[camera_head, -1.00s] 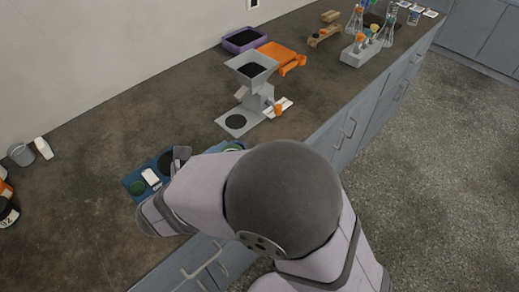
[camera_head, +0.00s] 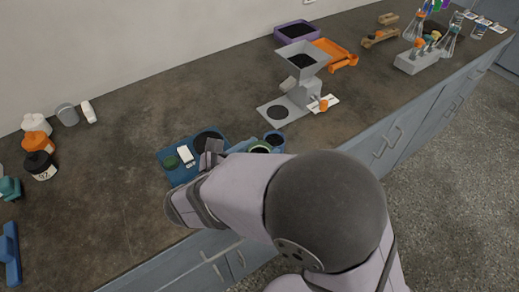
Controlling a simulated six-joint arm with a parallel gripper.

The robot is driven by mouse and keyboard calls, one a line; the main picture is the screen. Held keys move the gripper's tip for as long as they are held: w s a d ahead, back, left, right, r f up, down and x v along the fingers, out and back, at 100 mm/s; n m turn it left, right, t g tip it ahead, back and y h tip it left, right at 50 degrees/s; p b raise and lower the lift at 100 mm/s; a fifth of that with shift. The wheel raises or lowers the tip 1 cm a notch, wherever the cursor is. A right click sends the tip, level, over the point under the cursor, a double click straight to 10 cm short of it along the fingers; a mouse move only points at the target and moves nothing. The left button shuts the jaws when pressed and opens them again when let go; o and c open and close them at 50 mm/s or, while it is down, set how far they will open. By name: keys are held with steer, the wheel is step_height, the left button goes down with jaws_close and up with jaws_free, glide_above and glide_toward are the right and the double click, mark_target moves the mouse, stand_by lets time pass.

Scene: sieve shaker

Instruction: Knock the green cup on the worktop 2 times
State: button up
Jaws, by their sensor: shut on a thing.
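A green-rimmed round cup (camera_head: 261,148) with a pale inside shows just past my arm, left of a small blue cup (camera_head: 275,139). My arm covers its lower part. My gripper (camera_head: 212,153) is only partly in view, by the right side of the blue tray, and the arm covers most of its jaws. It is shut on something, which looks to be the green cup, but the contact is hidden. I cannot tell whether the cup touches the worktop (camera_head: 130,130).
The blue tray (camera_head: 163,156) holds a green disc, a white piece and a dark round dish (camera_head: 208,138). A grey hopper device (camera_head: 301,62) stands behind. Bottles (camera_head: 39,164) stand at the left. The worktop between bottles and tray is clear.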

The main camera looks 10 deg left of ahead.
steer(key=shift+f, duration=0.2)
step_height(320, 180, down, 4)
steer(key=b, duration=0.3)
steer(key=shift+f, duration=0.15)
steer(key=shift+c, duration=0.6)
steer(key=shift+s+d+f, duration=0.1)
steer(key=shift+s+d, duration=0.05)
steer(key=shift+s, duration=0.05)
steer(key=shift+c, duration=1.2)
step_height(320, 180, up, 4)
steer(key=p, duration=0.4)
steer(key=shift+w+r, duration=0.15)
steer(key=shift+r, duration=0.05)
